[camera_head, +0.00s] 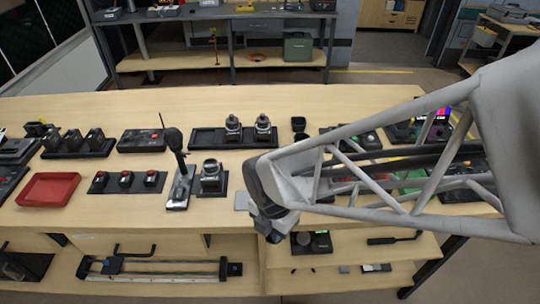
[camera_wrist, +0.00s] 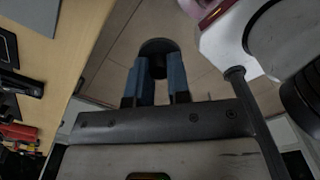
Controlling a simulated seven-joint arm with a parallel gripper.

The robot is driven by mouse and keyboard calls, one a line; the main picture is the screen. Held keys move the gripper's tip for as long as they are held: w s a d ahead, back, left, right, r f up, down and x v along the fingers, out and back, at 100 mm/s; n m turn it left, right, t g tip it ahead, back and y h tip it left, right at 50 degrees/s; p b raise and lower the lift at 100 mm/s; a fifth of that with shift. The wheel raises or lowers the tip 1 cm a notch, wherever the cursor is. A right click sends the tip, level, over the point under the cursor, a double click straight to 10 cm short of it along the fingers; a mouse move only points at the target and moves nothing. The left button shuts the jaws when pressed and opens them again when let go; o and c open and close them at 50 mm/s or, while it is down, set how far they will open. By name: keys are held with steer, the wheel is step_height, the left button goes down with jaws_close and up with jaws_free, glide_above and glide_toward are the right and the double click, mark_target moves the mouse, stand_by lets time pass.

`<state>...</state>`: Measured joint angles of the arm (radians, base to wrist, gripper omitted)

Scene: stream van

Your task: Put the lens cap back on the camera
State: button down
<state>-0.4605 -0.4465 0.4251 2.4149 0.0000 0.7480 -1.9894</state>
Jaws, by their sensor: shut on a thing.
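My gripper (camera_wrist: 158,78) shows in the wrist view as two blue fingers shut on a dark round disc, which looks like the lens cap (camera_wrist: 157,46). The disc is held at the fingertips, over the floor and apart from the table edge. In the head view my gripper (camera_head: 273,234) hangs at the front edge of the table, pointing down; the cap cannot be made out there. A squat black-and-silver device (camera_head: 211,176), which may be the camera, stands upright on a dark plate left of my gripper. No cap shows on its top.
Two similar silver-topped devices (camera_head: 247,128) stand on a dark tray farther back. A microphone (camera_head: 174,145) rises left of the likely camera. A red tray (camera_head: 48,189) and button boxes (camera_head: 126,180) lie left. A lower shelf (camera_head: 230,246) holds a slider rail (camera_head: 158,268).

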mark_target(210, 163)
steer(key=shift+w+a, duration=0.1)
steer(key=w+a+r+n, duration=0.2)
steer(key=w+a+r, duration=0.2)
steer(key=w+a, duration=0.4)
steer(key=w+a+r+n, duration=0.2)
steer(key=w+a+r, duration=0.3)
steer(key=w+a, duration=0.4)
steer(key=w, duration=0.5)
steer(key=shift+w, duration=0.2)
steer(key=shift+f, duration=0.25)
steer(key=shift+f, duration=3)
steer(key=shift+f, duration=0.2)
steer(key=c, duration=0.7)
jaws_free()
steer(key=shift+r, duration=0.1)
